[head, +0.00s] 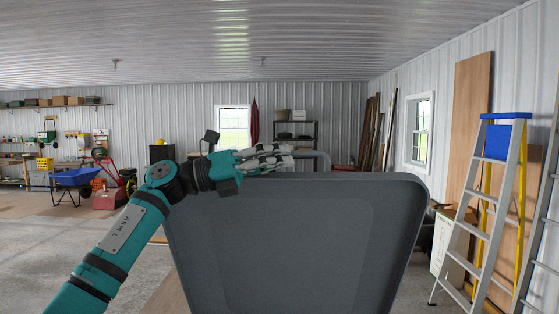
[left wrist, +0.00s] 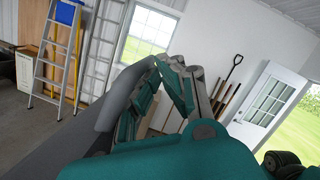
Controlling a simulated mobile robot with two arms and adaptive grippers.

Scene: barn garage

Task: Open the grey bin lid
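The grey bin lid (head: 300,240) is a large dark panel that fills the lower middle of the head view, its broad face toward me. A dark grey rounded edge (left wrist: 112,95) runs beside one finger. The bin's body is hidden. My right gripper does not show.
A blue wheelbarrow (head: 75,178) and a shelf (head: 295,130) stand far back. The concrete floor (head: 50,235) at left is open.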

